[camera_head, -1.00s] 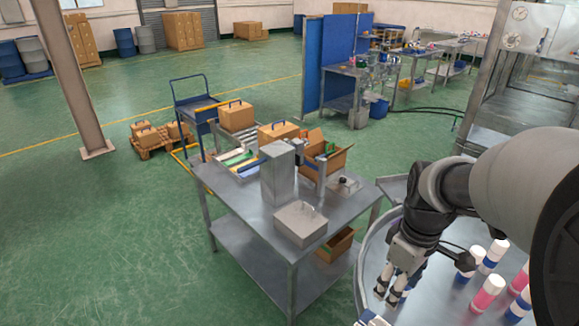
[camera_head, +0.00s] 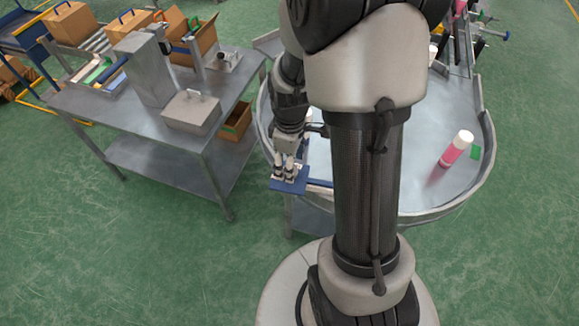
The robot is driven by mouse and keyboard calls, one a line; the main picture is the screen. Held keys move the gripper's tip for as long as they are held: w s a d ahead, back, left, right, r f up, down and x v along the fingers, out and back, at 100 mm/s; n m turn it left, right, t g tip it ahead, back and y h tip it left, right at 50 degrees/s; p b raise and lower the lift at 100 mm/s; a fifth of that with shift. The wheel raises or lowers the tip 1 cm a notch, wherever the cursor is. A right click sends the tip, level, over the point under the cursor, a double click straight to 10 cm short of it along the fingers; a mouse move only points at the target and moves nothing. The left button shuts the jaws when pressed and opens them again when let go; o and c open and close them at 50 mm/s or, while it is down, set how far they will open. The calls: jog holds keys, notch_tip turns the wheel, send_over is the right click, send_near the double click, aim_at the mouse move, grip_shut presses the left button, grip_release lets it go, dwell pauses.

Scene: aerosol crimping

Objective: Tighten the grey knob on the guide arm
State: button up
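My gripper (camera_head: 288,172) points down at the left rim of the round metal table (camera_head: 428,190). Its fingertips are at or just above a small blue plate (camera_head: 285,186), and I cannot tell if they touch it. A thin blue bar (camera_head: 320,184) runs from there to the right over the table and passes behind my arm. This looks like the guide arm. I cannot make out the grey knob; it may be hidden by my fingers. The fingers are too small to show whether they are open or shut.
A steel bench (camera_head: 75,103) on the left carries a grey box (camera_head: 191,111) and a metal block (camera_head: 146,70). Green floor is clear in front.

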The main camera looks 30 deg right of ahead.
jog(key=shift+f, duration=1.1)
jog(key=shift+c, duration=0.6)
jog(key=c, duration=0.9)
